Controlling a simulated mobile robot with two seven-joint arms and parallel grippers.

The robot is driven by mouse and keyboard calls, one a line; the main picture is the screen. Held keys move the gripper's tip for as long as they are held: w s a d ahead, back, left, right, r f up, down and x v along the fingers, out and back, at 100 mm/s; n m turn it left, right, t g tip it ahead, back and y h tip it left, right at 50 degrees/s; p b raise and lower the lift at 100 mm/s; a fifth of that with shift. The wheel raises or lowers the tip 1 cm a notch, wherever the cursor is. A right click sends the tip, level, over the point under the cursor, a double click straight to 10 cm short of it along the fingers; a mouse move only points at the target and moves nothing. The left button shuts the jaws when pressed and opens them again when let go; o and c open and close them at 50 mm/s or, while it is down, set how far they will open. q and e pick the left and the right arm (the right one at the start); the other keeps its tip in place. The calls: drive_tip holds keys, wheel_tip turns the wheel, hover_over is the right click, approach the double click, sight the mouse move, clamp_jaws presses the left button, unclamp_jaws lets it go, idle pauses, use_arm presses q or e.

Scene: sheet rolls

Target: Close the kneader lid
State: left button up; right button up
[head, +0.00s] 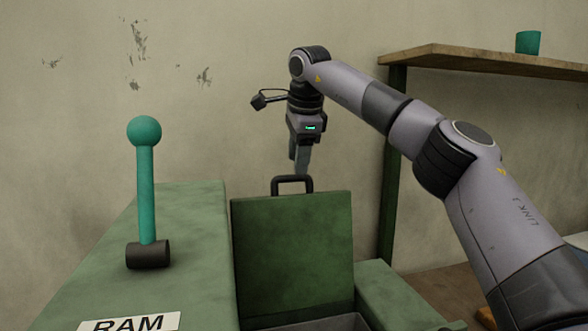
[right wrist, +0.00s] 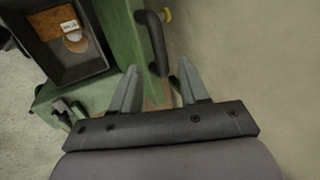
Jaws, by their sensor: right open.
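The kneader lid (head: 292,250) is a green panel standing upright, open, at the back of the kneader trough (head: 325,323). A black handle (head: 292,179) sits on its top edge. My right gripper (head: 300,172) points down just above the handle, open. In the right wrist view the handle (right wrist: 154,42) shows beyond and between the spread fingertips (right wrist: 159,66), with the lid (right wrist: 128,35) beside it. Whether the fingers touch the handle I cannot tell. The dark trough (right wrist: 68,45) lies open with a brown piece in it. My left gripper is out of view.
A teal ball-topped lever (head: 146,190) stands on the green housing (head: 190,240) at left, above a RAM label (head: 130,323). A wooden shelf (head: 480,60) with a teal cup (head: 529,42) is at upper right. The wall is behind the lid.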

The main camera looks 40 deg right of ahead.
drive_tip(key=shift+x, duration=1.7)
drive_tip(key=shift+w, duration=0.1)
clamp_jaws()
